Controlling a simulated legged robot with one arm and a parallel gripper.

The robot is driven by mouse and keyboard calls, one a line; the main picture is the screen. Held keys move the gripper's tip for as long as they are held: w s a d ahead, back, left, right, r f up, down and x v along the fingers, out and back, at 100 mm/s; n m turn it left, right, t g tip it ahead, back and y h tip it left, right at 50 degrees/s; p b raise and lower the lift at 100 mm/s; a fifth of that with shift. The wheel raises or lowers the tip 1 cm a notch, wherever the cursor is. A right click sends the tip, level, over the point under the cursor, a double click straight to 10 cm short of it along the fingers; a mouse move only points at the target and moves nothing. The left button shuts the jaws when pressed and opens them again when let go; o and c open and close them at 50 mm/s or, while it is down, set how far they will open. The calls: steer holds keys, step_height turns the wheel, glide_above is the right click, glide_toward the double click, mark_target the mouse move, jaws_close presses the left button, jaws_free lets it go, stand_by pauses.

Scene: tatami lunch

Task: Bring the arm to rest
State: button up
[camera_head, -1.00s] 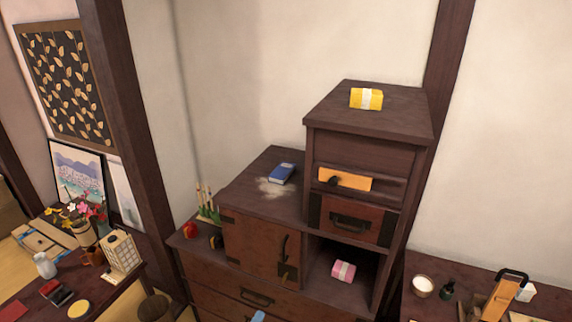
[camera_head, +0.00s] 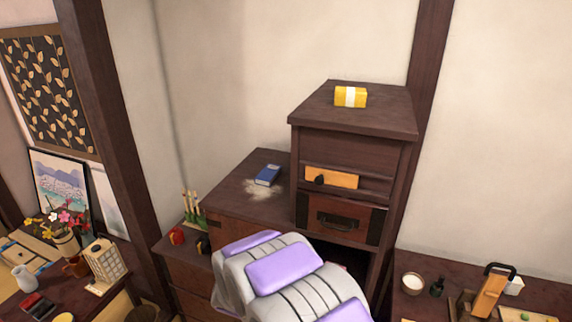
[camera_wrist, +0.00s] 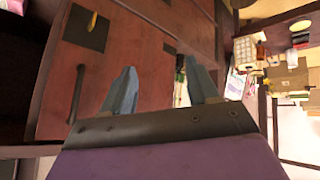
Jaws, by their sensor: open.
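My gripper (camera_wrist: 160,92) shows in the wrist view with its two blue-grey fingers spread apart and nothing between them. The wrist view is turned on its side, with the reddish-brown chest (camera_wrist: 120,50) close in front of the fingers. In the head view my purple and grey arm rises at the bottom middle, in front of the stepped wooden chest (camera_head: 350,145). It covers the chest's lower door and most of its open compartment. The gripper's fingers are not visible in the head view.
A yellow bundle (camera_head: 350,97) lies on the chest's top and a blue book (camera_head: 267,175) on its middle step. A low table with a lantern (camera_head: 104,262) stands at left. A side table with a white bowl (camera_head: 412,283) is at right.

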steer(key=s+d+r+m+g+y+b, duration=0.15)
steer(key=s+d+r+g, duration=0.25)
steer(key=s+d+r, duration=0.7)
steer(key=s+d+r+m+g+h, duration=0.1)
steer(key=s+d+r+m+g, duration=0.1)
steer(key=s+d, duration=0.6)
steer(key=s+d+r+m+g+h, duration=0.2)
steer(key=s+d, duration=0.7)
steer(key=s, duration=1)
steer(key=shift+s+d+r+m+g+b, duration=0.25)
steer(key=shift+m+g+b, duration=0.1)
steer(key=shift+m+g, duration=0.4)
steer(key=shift+h, duration=0.25)
